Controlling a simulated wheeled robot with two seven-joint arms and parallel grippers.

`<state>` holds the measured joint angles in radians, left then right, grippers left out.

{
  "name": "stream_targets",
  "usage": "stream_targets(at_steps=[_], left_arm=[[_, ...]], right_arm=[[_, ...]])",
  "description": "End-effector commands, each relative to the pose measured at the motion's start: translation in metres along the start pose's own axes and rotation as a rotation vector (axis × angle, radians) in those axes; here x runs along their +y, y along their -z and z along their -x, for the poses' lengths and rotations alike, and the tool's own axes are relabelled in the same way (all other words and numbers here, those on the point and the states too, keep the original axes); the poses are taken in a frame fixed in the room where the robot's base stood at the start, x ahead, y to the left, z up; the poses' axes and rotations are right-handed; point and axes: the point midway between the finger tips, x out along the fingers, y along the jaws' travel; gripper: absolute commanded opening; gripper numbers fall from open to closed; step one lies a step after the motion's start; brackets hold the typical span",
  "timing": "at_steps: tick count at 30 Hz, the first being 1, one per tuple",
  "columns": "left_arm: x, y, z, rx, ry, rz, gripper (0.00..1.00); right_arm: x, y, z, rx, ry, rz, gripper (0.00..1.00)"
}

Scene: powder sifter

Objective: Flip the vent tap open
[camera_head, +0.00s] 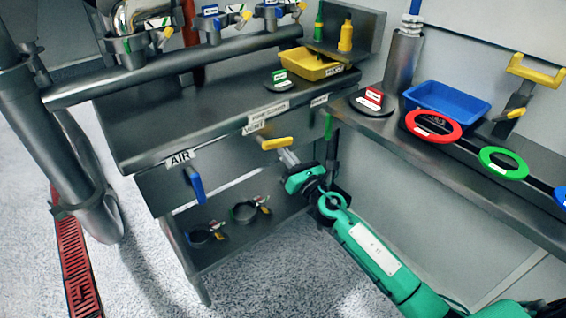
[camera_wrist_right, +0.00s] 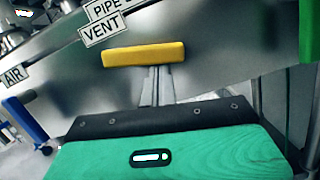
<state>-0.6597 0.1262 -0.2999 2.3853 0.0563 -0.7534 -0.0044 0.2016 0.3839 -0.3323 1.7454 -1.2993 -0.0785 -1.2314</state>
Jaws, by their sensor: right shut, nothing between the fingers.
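The vent tap's yellow handle (camera_head: 277,143) sits on the front panel of the grey bench, below the VENT label (camera_head: 253,127). It lies nearly level, sideways along the panel. In the right wrist view the yellow handle (camera_wrist_right: 143,54) is straight ahead under the VENT label (camera_wrist_right: 101,34). My right gripper (camera_head: 286,155) is shut and empty, its tips just below and in front of the handle. In the wrist view the closed fingers (camera_wrist_right: 155,75) reach up to the handle's lower edge; I cannot tell whether they touch. My left gripper is not in view.
A blue tap handle (camera_head: 195,186) hangs down below the AIR label (camera_head: 180,158), left of the vent tap. A green handle (camera_head: 328,127) is close on the right. Clamp rings (camera_head: 245,212) lie on the lower shelf. A blue tray (camera_head: 447,103) stands on the right bench.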

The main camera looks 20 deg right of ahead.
Motion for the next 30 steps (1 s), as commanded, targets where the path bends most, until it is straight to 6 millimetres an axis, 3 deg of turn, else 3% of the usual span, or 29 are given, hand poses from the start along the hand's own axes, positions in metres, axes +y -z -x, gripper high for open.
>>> stream_targets(at_steps=[12, 30], left_arm=[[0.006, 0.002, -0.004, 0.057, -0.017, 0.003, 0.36], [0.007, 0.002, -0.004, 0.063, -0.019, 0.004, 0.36]], right_arm=[[-0.005, -0.012, -0.003, -0.001, -0.050, 0.200, 0.00], [-0.006, -0.014, -0.004, -0.001, -0.058, 0.230, 0.00]])
